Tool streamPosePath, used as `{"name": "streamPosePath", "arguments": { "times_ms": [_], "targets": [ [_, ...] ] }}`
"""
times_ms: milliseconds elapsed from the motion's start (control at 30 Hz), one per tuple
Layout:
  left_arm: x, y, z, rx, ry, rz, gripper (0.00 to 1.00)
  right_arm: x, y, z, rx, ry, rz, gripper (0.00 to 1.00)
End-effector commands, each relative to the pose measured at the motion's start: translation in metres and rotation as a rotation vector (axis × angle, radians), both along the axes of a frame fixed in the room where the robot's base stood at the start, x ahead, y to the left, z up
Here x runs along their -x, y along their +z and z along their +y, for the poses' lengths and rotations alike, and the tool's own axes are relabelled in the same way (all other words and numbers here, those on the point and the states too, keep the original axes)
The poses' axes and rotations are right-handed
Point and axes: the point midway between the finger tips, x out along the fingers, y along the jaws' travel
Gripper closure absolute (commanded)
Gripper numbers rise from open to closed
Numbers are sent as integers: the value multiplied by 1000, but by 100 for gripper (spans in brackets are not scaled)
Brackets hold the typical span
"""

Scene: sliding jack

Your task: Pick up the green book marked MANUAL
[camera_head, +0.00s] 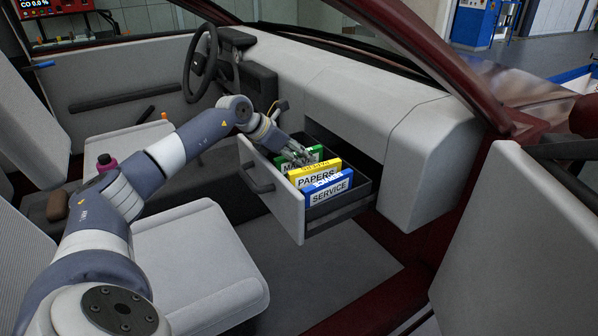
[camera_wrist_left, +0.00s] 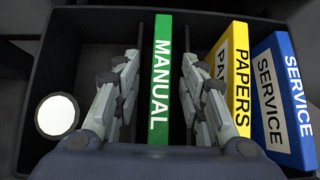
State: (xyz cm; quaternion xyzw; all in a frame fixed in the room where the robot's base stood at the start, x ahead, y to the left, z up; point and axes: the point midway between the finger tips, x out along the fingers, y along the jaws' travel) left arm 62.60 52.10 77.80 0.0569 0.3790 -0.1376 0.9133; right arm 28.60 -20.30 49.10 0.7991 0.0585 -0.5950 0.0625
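The green book marked MANUAL (camera_wrist_left: 161,75) stands upright on edge in the open drawer, its spine facing up in the left wrist view. In the head view the green book (camera_head: 285,164) is partly hidden behind the yellow book and my gripper. My left gripper (camera_wrist_left: 158,68) is open, with one finger on each side of the green book; gaps show between the fingers and the book. In the head view the left gripper (camera_head: 302,156) is at the top of the books. My right gripper is in neither view.
The yellow PAPERS book (camera_head: 318,175) and blue SERVICE book (camera_head: 331,190) stand beside the green one, to its right in the wrist view. A round white-topped object (camera_wrist_left: 57,115) is at the drawer's left. The drawer (camera_head: 287,209) sticks out of the dashboard (camera_head: 310,85). Seats are nearby.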

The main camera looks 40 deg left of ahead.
Motion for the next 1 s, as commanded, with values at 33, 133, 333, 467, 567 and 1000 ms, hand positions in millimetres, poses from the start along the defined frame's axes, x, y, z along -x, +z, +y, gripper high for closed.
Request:
{"name": "streamPosePath", "arguments": {
  "times_ms": [33, 133, 333, 467, 567, 1000],
  "targets": [
    [-2, -1, -1, 0, 0, -1, 62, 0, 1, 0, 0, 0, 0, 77],
    [-2, -1, 0, 0, 1, -1, 62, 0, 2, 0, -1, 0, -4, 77],
    [-2, -1, 0, 0, 0, 0, 82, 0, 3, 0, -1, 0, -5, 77],
    [-2, -1, 0, 0, 0, 0, 100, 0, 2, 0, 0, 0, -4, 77],
    [-2, 0, 0, 1, 0, -2, 100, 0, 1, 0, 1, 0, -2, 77],
    [-2, 14, 0, 0, 1, -3, 100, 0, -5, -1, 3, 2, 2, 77]
  ]
}}
